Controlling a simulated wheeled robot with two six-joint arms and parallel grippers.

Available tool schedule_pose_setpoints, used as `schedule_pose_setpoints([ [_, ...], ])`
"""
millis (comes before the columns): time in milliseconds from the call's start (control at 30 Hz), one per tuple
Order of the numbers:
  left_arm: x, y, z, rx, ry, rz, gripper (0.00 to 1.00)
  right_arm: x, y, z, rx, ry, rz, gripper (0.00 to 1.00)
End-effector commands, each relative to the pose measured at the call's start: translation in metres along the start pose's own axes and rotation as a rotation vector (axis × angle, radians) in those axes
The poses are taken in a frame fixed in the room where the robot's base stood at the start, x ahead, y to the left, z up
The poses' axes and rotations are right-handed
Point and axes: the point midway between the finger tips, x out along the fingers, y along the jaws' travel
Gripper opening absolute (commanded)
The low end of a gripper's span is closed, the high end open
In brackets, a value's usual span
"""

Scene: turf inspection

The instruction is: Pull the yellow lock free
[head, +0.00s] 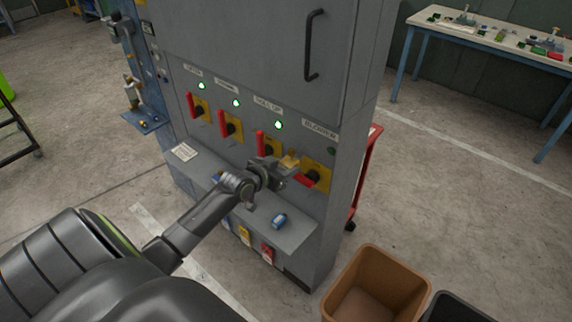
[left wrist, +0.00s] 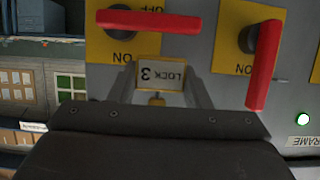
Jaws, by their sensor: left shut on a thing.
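The yellow lock (head: 289,161) is beside the blower switch on the grey cabinet. In the left wrist view the lock (left wrist: 162,78) shows a pale plate marked "LOCK 3", upside down, between my fingers. My left gripper (head: 279,171) is shut on it. The blower switch (head: 316,176) has a yellow plate and a red handle lying across; this handle (left wrist: 148,20) also shows in the left wrist view. The lock's shackle is hidden, so I cannot tell whether it still passes through the switch. My right gripper is out of view.
Three other switches have upright red handles, with green lamps lit above; the blower lamp (head: 331,151) is dark. A blue padlock (head: 279,220) lies on the cabinet's ledge (head: 292,233). A brown bin (head: 377,287) stands on the floor at right. A workbench (head: 480,33) is behind.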

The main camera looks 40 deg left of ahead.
Motion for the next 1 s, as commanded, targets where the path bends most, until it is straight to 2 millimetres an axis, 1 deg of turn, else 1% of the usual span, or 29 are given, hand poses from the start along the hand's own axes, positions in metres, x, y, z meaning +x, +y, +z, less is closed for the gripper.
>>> schedule_pose_setpoints([
  [367,-0.002,0.000,-0.002,0.001,0.004,0.001,0.21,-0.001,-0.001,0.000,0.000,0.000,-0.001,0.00],
  [700,-0.026,0.000,0.008,0.001,0.002,0.000,0.21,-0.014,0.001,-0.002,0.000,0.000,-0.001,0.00],
  [1000,-0.045,0.000,0.017,0.000,0.003,0.001,0.21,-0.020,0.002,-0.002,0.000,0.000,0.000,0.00],
])
